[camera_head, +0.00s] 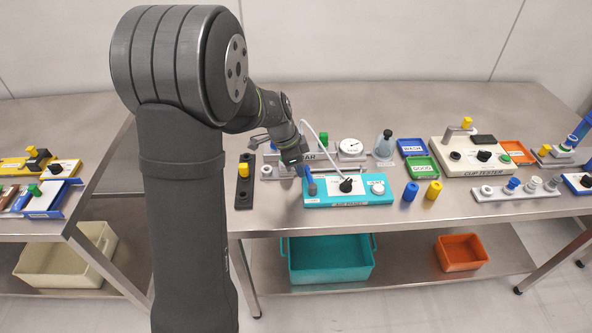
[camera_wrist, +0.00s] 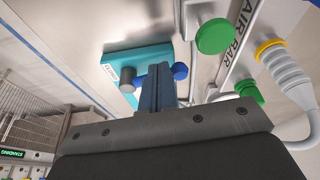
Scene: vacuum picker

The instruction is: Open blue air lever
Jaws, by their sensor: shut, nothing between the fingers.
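My gripper (camera_head: 303,168) is shut and empty, pointing down by the left end of the teal panel (camera_head: 335,201), in front of the air bar (camera_head: 309,157). In the wrist view its closed fingers (camera_wrist: 156,82) reach up from the dark gripper body. A round blue part (camera_wrist: 180,71), likely the blue air lever's end, shows just right of the fingertips. I cannot tell whether they touch. The fingers hide part of what lies behind them. In the head view my wrist hides part of the air bar, and the lever cannot be made out clearly.
A green knob (camera_wrist: 215,37) stands close to the right of the fingers. A white hose (camera_head: 314,139) arches over the bar to the teal panel. A black strip with a yellow knob (camera_head: 243,191) lies to the left. Blue and yellow cylinders (camera_head: 410,191) stand right of the panel.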

